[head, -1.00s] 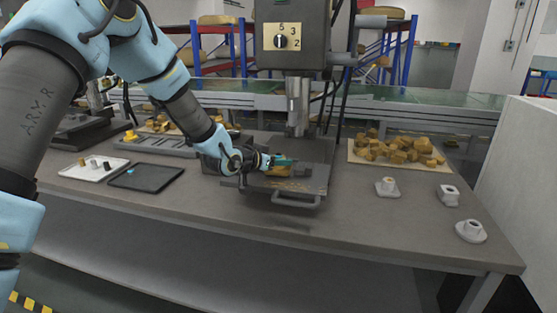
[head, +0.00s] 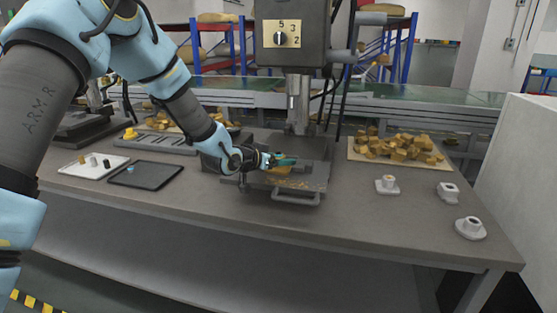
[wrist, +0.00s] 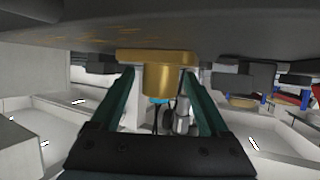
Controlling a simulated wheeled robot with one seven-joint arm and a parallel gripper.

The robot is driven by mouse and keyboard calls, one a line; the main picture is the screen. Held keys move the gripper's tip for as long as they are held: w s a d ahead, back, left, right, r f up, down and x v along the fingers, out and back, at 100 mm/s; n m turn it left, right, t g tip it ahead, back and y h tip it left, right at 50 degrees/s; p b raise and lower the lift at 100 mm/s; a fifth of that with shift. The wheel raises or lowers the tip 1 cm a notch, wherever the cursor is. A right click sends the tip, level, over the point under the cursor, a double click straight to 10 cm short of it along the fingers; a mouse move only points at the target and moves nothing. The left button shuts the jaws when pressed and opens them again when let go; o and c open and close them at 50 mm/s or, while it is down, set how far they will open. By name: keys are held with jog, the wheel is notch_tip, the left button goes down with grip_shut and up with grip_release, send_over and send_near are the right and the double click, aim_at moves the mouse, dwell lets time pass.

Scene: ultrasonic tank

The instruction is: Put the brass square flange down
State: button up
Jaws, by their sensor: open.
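The brass square flange (wrist: 170,78) shows in the wrist view with its wide square plate against the dark machine table (wrist: 60,32) and its round boss between my fingers. The wrist view appears upside down, so the flange rests plate-down on the table. My gripper (wrist: 158,75) is open, with one green finger on each side of the boss. A gap shows at the left finger; the right finger is very close to the brass. In the head view my gripper (head: 280,160) is low over the drill press table (head: 313,178), and the flange (head: 279,170) is partly hidden by the fingers.
The drill spindle (head: 298,103) hangs close above my gripper. A board of brass blanks (head: 395,148) lies to the right, near several pale fixtures (head: 386,185). A black tray (head: 146,175) and a white tray (head: 88,165) lie left. The front bench strip is clear.

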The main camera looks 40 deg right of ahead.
jog(key=b+v, duration=0.3)
jog(key=v, duration=0.9)
jog(key=w+a+f+n+t+y, duration=0.2)
jog(key=w+a+n+y, duration=0.25)
jog(key=a, duration=0.95)
jog(key=w+a+f+n+t+y, duration=0.2)
jog(key=w+a+n+y, duration=0.3)
jog(key=a, duration=0.8)
jog(key=s+a+n+g+y, duration=0.1)
jog(key=s+a, duration=0.4)
jog(key=a, duration=0.5)
jog(key=s+a+n+g+y, duration=0.2)
jog(key=s+a+n+g, duration=0.1)
jog(key=a, duration=0.8)
jog(key=shift+s+f+n+g, duration=0.4)
jog(key=shift+s+n, duration=0.25)
jog(key=shift+s, duration=0.35)
jog(key=shift+a+y, duration=0.1)
jog(key=shift+y, duration=0.15)
